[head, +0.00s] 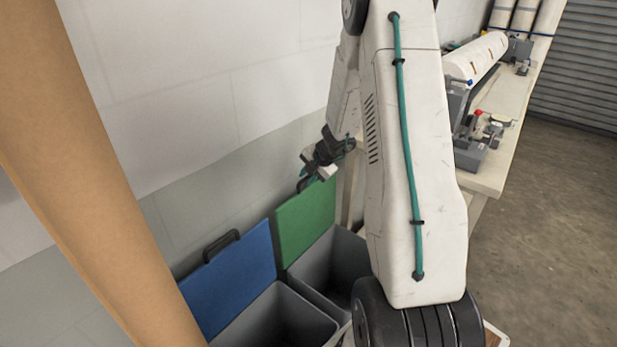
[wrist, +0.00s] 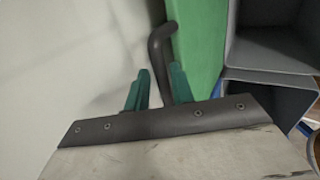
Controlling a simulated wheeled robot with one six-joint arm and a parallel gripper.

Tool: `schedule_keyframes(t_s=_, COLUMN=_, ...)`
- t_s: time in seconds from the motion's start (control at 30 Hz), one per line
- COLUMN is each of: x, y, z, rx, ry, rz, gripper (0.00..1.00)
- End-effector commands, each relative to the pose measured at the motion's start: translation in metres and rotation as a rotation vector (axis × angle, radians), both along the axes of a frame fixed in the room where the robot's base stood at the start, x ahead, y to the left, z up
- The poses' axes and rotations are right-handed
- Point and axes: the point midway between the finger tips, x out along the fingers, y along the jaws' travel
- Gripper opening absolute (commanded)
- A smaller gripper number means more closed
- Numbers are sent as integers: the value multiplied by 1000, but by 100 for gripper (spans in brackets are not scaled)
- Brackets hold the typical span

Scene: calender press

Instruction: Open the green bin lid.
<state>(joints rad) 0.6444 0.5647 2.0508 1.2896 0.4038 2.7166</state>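The green lid (head: 306,221) stands upright against the wall behind its grey bin (head: 335,262), whose mouth is uncovered. The green lid (wrist: 204,45) also shows in the wrist view, with its dark bent handle (wrist: 161,50). My gripper (head: 318,176) is at the top edge of the lid, by the handle. In the wrist view, the teal fingers of my gripper (wrist: 160,82) are apart, with the handle between them. A gap shows on the left of the handle; contact on the right cannot be told.
A blue lid (head: 232,282) stands upright at the left, behind another uncovered grey bin (head: 278,318). A wall is close behind the lids. A tan post (head: 85,150) crosses the left. A bench (head: 490,165) with a roller machine stands at the right; the floor beyond is clear.

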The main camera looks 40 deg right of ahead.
Motion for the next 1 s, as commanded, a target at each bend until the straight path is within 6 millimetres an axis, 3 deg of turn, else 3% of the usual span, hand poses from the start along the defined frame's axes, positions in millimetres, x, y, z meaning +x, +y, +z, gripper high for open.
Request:
schedule_keyframes(t_s=0.37, x=-5, y=-1, z=-1, rx=4, ry=7, rz=-3, gripper=28)
schedule_keyframes(t_s=0.8, x=-37, y=-7, z=57, rx=0, ry=-1, rz=-4, gripper=28)
schedule_keyframes(t_s=1.0, x=-42, y=-7, z=66, rx=1, ry=1, rz=-2, gripper=28)
